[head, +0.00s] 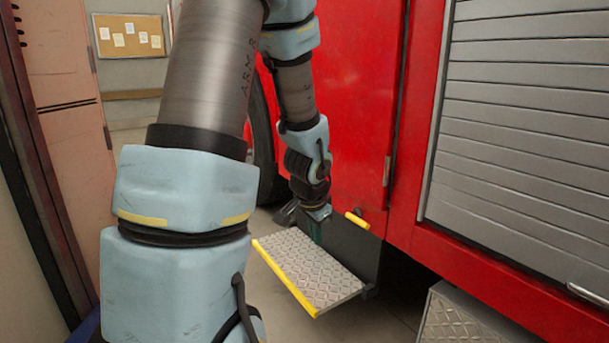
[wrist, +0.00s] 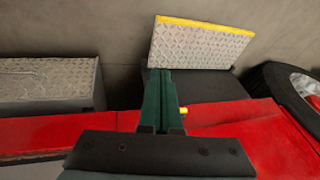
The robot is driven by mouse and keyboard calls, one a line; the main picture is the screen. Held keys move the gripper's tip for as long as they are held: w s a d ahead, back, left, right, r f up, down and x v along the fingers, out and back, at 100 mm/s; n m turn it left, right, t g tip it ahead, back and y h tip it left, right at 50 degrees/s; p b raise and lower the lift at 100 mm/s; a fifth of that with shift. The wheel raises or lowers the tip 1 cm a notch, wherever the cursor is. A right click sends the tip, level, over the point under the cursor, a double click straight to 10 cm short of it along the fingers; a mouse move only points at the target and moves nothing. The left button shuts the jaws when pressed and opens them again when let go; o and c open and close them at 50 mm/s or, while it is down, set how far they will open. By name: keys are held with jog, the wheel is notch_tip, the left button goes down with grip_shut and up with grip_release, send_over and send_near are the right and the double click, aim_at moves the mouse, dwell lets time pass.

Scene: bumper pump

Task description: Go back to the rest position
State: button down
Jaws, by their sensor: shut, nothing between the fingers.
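My gripper (wrist: 161,98) shows in the wrist view as two green fingers pressed together, with nothing between them. In the head view my gripper (head: 316,232) points down beside the red truck, at the inner back edge of a metal step, and is partly hidden. The step (head: 312,268) is a diamond-plate tread with a yellow front edge, folded out flat. It also shows in the wrist view (wrist: 200,45) just beyond the fingertips. A short yellow handle (head: 357,220) sticks out at the truck's lower side, right of my gripper. I cannot tell whether the fingers touch anything.
The red truck body (head: 360,100) and a grey roller shutter (head: 530,130) fill the right. A second metal step (head: 455,318) lies low at the right. A tyre (head: 264,140) stands behind my arm. A pinkish locker (head: 75,130) is at the left. Bare floor lies in front of the step.

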jog(key=s+a+r+n+g+p, duration=0.1)
jog(key=s+a+r+n+g, duration=0.3)
jog(key=s+a+n, duration=0.7)
notch_tip(320, 180, up, 29)
jog(key=d+m+t+p, duration=0.1)
jog(key=p, duration=2.7)
jog(key=shift+s+d+f+m+y, duration=0.15)
jog(key=shift+s+d+m+y, duration=0.15)
jog(key=shift+y, duration=0.1)
jog(key=shift+f, duration=0.15)
